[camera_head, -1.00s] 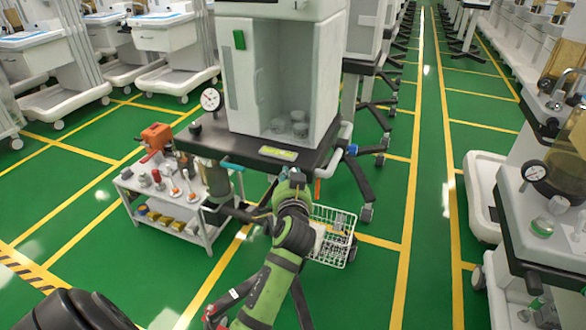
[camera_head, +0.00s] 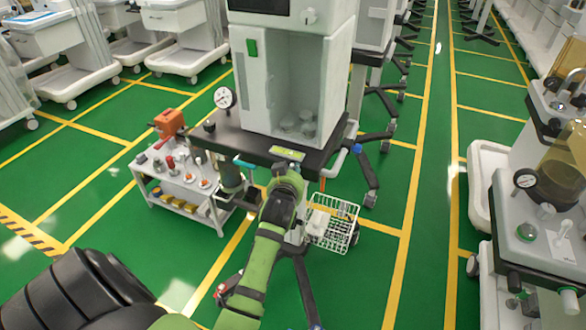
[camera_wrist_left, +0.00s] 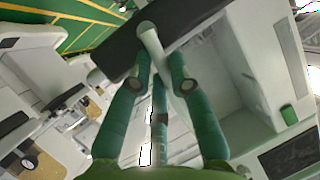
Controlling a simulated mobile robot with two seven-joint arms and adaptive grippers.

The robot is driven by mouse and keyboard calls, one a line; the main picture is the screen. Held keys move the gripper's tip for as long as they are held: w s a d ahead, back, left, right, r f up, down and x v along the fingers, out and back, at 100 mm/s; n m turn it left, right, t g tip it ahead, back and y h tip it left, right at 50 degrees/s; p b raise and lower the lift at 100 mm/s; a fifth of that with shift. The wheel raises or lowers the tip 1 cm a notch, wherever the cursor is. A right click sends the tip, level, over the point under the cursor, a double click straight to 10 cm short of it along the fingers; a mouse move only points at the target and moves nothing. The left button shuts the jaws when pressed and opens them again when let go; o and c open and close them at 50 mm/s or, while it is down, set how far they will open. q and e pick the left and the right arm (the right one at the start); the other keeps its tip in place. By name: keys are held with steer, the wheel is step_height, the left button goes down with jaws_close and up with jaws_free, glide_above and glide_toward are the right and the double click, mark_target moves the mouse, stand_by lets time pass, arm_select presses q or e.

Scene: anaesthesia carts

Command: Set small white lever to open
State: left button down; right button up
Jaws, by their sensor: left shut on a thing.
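The small white lever (camera_wrist_left: 154,48) shows in the left wrist view at the edge of a dark shelf (camera_wrist_left: 112,62). The green fingers of my left gripper (camera_wrist_left: 160,82) are around it and shut on it. In the head view my left gripper (camera_head: 286,172) is at the front edge of the cart's dark shelf (camera_head: 225,137), just below a yellow-green label (camera_head: 287,152). The gripper hides the lever there, so its exact angle cannot be told.
The white cabinet (camera_head: 340,75) stands on the shelf, beside a round gauge (camera_head: 224,97). A white wire basket (camera_head: 340,228) hangs below right. A low trolley (camera_head: 180,190) with an orange item (camera_head: 168,122) stands left. Another cart (camera_head: 515,225) is at right. Green floor between is clear.

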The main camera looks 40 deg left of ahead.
stand_by(0.3)
arm_select(q)
steer(key=c, duration=1.1)
jaws_free()
steer(key=v, duration=0.7)
steer(key=shift+s+r, duration=0.1)
steer(key=shift+s, duration=0.2)
